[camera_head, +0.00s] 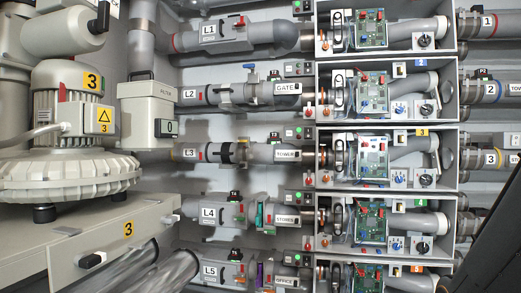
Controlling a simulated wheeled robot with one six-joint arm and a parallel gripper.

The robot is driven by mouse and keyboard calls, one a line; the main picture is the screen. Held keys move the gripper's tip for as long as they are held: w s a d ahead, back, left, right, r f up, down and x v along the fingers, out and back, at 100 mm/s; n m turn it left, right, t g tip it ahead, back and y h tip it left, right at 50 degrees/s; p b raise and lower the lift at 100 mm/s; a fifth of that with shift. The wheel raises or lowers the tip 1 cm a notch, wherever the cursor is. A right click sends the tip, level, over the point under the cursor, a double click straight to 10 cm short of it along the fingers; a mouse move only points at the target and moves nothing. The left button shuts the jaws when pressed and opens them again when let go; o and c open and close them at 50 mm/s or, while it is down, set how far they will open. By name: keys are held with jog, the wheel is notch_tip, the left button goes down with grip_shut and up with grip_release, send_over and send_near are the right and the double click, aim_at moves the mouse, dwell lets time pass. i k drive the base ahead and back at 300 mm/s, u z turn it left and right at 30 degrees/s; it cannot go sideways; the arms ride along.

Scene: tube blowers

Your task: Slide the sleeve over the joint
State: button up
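Several grey tube lines run left to right, labelled L1 to L5. On line L3 a black band (227,153), which may be the sleeve, sits around the grey tube to the right of the L3 label (189,153). A narrower dark clamp-like part (243,151) is just right of it. I cannot tell for sure which part is the sleeve or exactly where the joint is. Line L4 has a green part (262,215) beside its right label, and line L5 a purple one (260,274). My gripper is not in view.
A blower (68,138) marked 3 and a filter box (148,113) fill the left. Open boxes with circuit boards (371,156) stack at centre right, with numbered tubes beyond. A dark slanted shape (495,235) covers the lower right corner. Grey wall shows between the lines.

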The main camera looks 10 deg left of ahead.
aim_at(254, 93)
jog(key=u, duration=0.35)
jog(key=i, duration=1.9)
jog(key=u, duration=0.3)
